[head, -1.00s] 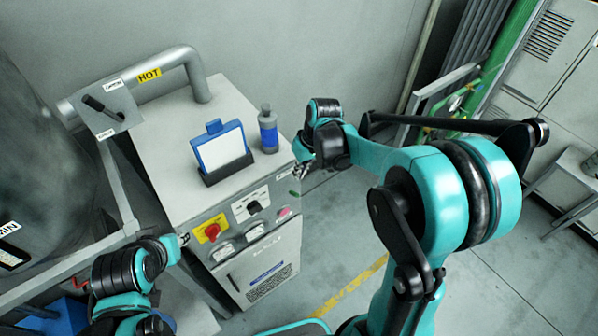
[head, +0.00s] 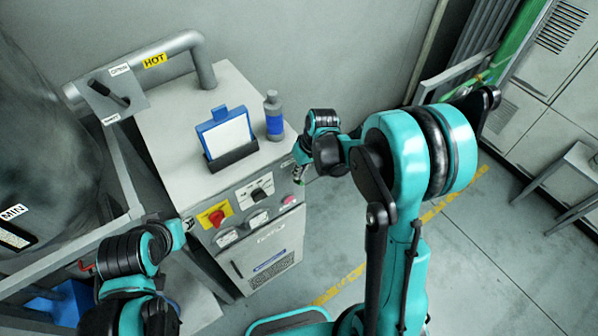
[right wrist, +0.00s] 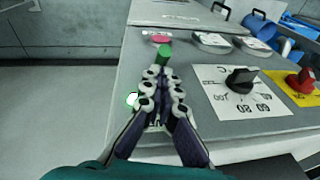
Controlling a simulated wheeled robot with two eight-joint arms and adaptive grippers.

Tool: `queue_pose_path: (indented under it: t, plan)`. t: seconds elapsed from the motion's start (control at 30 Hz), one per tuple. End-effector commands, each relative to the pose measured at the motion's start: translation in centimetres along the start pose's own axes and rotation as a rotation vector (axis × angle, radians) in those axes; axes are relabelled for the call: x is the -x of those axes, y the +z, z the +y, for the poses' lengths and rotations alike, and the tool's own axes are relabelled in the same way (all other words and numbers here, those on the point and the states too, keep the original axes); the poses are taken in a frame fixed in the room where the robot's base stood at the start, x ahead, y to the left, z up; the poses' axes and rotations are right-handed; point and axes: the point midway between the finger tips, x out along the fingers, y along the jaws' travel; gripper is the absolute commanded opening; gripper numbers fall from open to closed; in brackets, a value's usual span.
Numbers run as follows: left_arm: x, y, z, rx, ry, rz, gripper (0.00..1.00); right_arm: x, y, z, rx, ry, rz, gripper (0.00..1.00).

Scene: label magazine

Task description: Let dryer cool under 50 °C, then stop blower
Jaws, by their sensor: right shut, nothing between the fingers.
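The dryer's control cabinet (head: 190,130) stands in the middle of the head view. Its sloped panel has a black knob on a numbered white dial (head: 258,193), a red knob on a yellow plate (head: 216,216), two small meters and a pink button (head: 288,200). My right gripper (head: 299,173) is at the panel's right end. In the right wrist view the gripper (right wrist: 163,80) is shut and empty, its tips close to a green button (right wrist: 163,53); I cannot tell if they touch. The dial (right wrist: 242,92) lies to its right. My left gripper (head: 187,224) is beside the cabinet's left front; its fingers are too small to read.
A blue-framed panel (head: 226,135) in a black stand and a grey-blue bottle (head: 273,116) stand on the cabinet top. A pipe marked HOT (head: 155,61) and a lever plate (head: 117,97) are behind left. A stool (head: 575,165) stands at right; floor between is clear.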

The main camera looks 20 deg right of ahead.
Motion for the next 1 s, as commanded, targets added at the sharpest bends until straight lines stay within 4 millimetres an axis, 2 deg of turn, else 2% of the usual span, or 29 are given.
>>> queue_pose_path:
  t: [0.67, 0.87, 1.0]
  plan:
    - [-1.8, 1.3, 0.0, 0.0, 0.0, 0.0, 0.32, -0.4, 1.0, 0.2, 0.017, -0.018, 0.127, 0.0]
    - [-3.3, 2.4, 0.0, 0.0, 0.0, 0.0, 0.32, -0.9, 1.8, 0.4, 0.03, -0.031, 0.229, 0.0]
    - [-5.2, 3.7, 0.0, 0.0, 0.0, 0.0, 0.32, -1.6, 2.6, 0.7, 0.044, -0.048, 0.346, 0.0]
